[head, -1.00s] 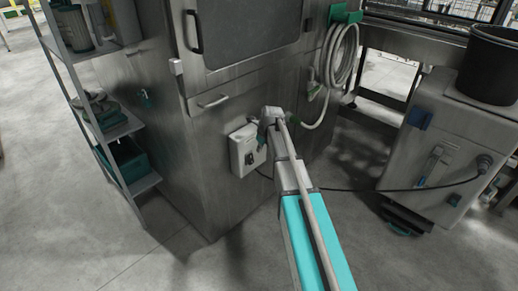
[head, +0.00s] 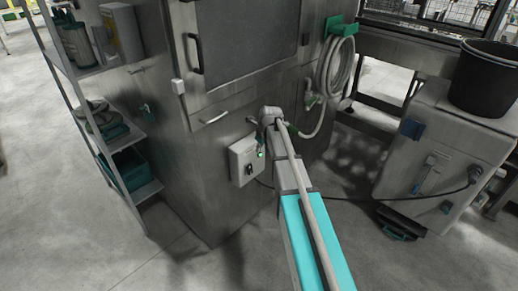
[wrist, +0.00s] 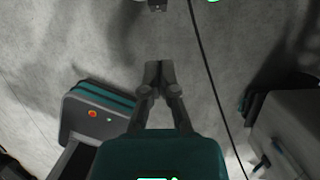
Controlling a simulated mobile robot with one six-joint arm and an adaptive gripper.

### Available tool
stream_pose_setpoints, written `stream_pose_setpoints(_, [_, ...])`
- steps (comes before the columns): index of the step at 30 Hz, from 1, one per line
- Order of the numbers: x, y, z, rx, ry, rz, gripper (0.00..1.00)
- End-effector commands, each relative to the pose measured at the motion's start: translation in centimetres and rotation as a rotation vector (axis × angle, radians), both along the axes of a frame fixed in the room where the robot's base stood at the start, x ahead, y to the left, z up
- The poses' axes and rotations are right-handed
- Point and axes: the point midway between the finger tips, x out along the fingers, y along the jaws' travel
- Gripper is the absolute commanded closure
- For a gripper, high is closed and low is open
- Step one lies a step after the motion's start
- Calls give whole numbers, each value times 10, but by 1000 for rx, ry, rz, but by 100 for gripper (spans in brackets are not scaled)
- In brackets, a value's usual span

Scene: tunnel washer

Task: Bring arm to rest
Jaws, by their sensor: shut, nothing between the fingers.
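My arm (head: 315,235), with its teal link, reaches forward in the head view toward the steel cabinet. Its far end is beside the white switch box on the cabinet's front. A small green light shows near that end. The gripper's fingertips are hard to make out in the head view. In the wrist view my gripper (wrist: 159,73) is shut and empty, with its two fingers together over bare grey floor.
The white switch box (head: 240,162) is mounted on the steel cabinet (head: 195,160). A coiled hose (head: 338,68) hangs right of it. A shelf rack (head: 135,135) stands left. A white cart (head: 440,160) bears a black bucket (head: 485,80). A dark cable (wrist: 205,70) crosses the floor.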

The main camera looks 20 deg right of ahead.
Motion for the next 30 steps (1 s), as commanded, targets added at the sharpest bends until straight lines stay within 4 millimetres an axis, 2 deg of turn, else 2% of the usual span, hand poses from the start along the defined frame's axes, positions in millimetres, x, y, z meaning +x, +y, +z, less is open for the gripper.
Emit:
stream_pose_setpoints(20, [-5,4,0,-11,-1,40,100])
stream_pose_setpoints(26, [-24,14,-1,-56,-7,199,100])
stream_pose_setpoints(30, [-44,24,-2,-106,-13,383,100])
